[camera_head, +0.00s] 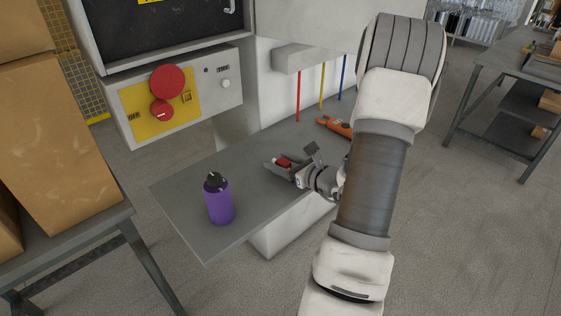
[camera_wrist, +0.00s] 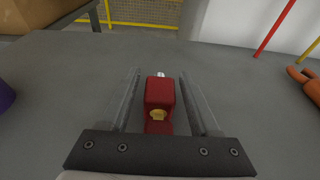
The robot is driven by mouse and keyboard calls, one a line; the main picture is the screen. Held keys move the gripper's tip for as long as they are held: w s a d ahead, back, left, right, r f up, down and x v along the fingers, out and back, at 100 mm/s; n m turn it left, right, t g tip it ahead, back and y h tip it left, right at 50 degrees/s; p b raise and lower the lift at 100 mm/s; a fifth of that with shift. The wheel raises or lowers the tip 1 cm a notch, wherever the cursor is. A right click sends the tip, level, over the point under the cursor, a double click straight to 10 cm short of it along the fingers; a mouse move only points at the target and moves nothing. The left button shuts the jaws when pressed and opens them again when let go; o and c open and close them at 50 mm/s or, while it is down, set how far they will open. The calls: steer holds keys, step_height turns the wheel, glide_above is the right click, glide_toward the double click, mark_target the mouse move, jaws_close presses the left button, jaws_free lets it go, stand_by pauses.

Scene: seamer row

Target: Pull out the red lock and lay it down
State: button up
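The red lock (camera_wrist: 159,93) has a metal shackle pointing away from me and a yellow-brass round part on its near end. In the wrist view it lies between the two fingers of my gripper (camera_wrist: 160,100), with a narrow gap on each side. In the head view the lock (camera_head: 283,162) shows at my gripper (camera_head: 291,160), at or just above the grey shelf (camera_head: 180,196); I cannot tell whether it touches the surface. The fingers stand apart and do not appear closed on the lock.
A purple bottle (camera_head: 219,201) stands near the shelf's front left. An orange tool (camera_head: 334,126) lies toward the back. Red, yellow and blue rods (camera_head: 321,87) hang above the shelf. A panel with a red rotary switch (camera_head: 167,82) is behind. Bare shelf lies around the lock.

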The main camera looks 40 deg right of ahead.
steer(key=shift+o, duration=0.5)
steer(key=p+v, duration=0.2)
steer(key=v, duration=1.5)
steer(key=shift+s, duration=0.25)
steer(key=shift+a+r, duration=0.1)
steer(key=shift+r, duration=0.05)
